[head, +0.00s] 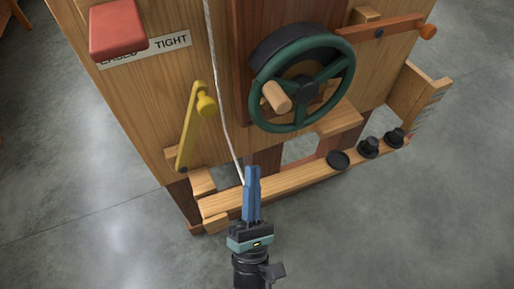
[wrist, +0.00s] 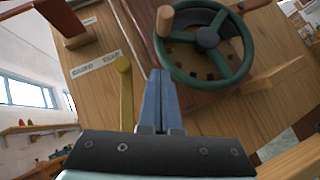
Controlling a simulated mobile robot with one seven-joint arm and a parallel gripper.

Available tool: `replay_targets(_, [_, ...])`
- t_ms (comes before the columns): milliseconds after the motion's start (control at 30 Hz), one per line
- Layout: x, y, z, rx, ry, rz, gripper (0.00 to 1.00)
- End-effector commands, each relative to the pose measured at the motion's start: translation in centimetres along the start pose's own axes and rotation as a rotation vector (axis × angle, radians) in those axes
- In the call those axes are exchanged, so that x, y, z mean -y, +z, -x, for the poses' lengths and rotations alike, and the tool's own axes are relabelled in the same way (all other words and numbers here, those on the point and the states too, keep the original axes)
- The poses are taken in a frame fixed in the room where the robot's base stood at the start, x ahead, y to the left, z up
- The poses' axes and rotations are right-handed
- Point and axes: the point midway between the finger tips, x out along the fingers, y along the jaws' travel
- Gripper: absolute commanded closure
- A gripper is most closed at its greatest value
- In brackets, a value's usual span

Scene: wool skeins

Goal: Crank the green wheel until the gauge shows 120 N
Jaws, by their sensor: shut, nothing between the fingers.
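The green wheel (head: 337,97) is mounted on the wooden panel, with a dark hub and a light wooden crank knob (head: 276,97) on its left side in the head view. In the wrist view the green wheel (wrist: 228,76) is at the upper right, and its knob (wrist: 165,20) is at its upper left. My gripper (head: 253,172) is shut and empty, below and left of the wheel, apart from it. It also shows in the wrist view (wrist: 159,75). I can make out no gauge reading in either view.
A yellow lever (head: 190,130) stands left of the wheel, and a white cord (head: 219,90) runs down between them. A red block (head: 117,28) sits above a "TIGHT" label. An orange-tipped wooden arm (head: 385,28) is at upper right. Black weights (head: 368,148) rest on the lower ledge.

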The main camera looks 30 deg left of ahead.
Motion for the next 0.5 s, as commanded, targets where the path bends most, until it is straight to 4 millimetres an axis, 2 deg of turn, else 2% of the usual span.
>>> replay_targets(33, [-0.2,0.2,-1.3,0.003,0.004,0.0,1.0])
replay_targets(300, [-0.1,0.2,-7.2,0.003,0.003,-0.003,1.0])
replay_targets(367, [-0.1,0.2,-8.3,0.004,0.003,-0.002,1.0])
replay_targets(500, [-0.2,1.8,-9.8,0.002,0.001,-0.002,1.0])
